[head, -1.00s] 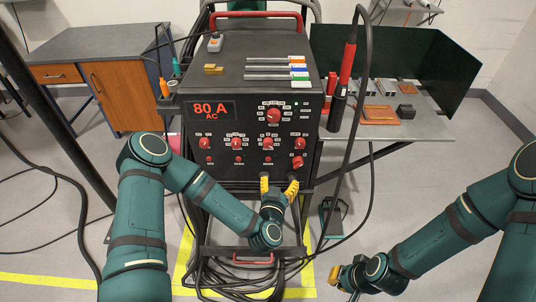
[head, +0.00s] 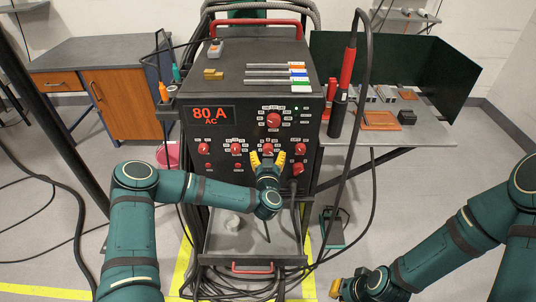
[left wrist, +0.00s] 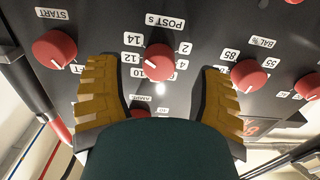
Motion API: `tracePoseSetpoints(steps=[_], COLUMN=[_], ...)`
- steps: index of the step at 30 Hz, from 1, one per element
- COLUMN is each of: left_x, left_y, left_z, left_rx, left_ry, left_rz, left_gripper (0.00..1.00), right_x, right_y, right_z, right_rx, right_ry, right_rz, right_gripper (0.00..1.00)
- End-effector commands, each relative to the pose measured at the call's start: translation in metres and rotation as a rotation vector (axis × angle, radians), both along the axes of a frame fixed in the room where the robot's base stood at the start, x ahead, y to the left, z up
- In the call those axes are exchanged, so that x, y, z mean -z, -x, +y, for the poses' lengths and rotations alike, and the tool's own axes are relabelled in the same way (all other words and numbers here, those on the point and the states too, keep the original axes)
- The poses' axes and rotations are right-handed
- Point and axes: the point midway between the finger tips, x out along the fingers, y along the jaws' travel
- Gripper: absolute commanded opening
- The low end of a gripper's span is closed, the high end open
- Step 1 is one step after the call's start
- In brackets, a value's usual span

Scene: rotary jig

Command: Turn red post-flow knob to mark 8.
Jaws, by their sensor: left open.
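The red post-flow knob (left wrist: 159,62) sits under the "POST s" label in the left wrist view, its dial appearing upside down. Marks 14, 12 and 10 are left of it, and 2 and 4 right. A pale pointer line on it seems to face the 12 side; mark 8 is not clearly readable. In the head view the knob (head: 268,148) is on the welder's lower row. My left gripper (head: 268,158) is open, its yellow fingers (left wrist: 158,95) on either side of the knob, apart from it. My right gripper (head: 342,285) is low at the right, its fingers unclear.
The welder (head: 225,135) shows "80 A AC". Other red knobs flank the post-flow knob, including the START knob (left wrist: 54,49) and the BAL % knob (left wrist: 249,76). A cable plug (head: 296,183) is below right. A torch (head: 346,75) and its hanging cable stand right of the welder.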

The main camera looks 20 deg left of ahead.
Motion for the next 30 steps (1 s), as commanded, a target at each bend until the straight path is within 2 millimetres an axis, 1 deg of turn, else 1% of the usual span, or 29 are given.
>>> tracePoseSetpoints(steps=[1,3,6,16,17,18,20,21,22,23,30], left_x=[0.001,0.001,0.001,0.0,0.0,0.0,0.0,0.0,0.0,0.0,0.0], left_y=[-0.006,-0.013,-0.018,-0.021,-0.021,-0.021,-0.021,-0.021,-0.021,-0.021,-0.021], left_z=[0.002,0.003,0.005,0.006,0.006,0.006,0.006,0.006,0.006,0.006,0.006], left_rx=[-0.002,-0.001,0.0,0.001,0.001,0.001,0.001,0.001,0.001,0.001,0.001], left_ry=[0.001,0.001,0.001,0.001,0.001,0.001,0.001,0.001,0.001,0.001,0.009], left_rz=[0.0,0.001,0.001,0.001,0.001,0.001,0.001,0.001,0.001,0.001,-0.002], left_gripper=[0.67,0.67,0.67,0.67,0.61,0.47,0.26,0.12,0.02,0.0,0.0], right_x=[0.003,0.004,0.005,0.005,0.005,0.005,0.005,0.005,0.005,0.005,0.004], right_y=[0.0,-0.001,-0.001,-0.001,-0.001,-0.001,-0.001,-0.001,-0.001,-0.001,-0.001], right_z=[0.0,0.0,0.0,0.0,0.0,0.0,0.0,0.0,0.0,0.0,0.0], right_rx=[0.0,0.001,0.001,0.001,0.001,0.001,0.001,0.001,0.001,0.001,0.001], right_ry=[0.0,0.0,0.0,0.0,0.0,0.0,0.0,0.0,0.0,0.0,0.0], right_rz=[-0.001,-0.002,-0.002,-0.002,-0.002,-0.002,-0.002,-0.002,-0.002,-0.002,-0.002], right_gripper=[0.0,0.0,0.0,0.0,0.0,0.0,0.0,0.0,0.0,0.0,0.0])
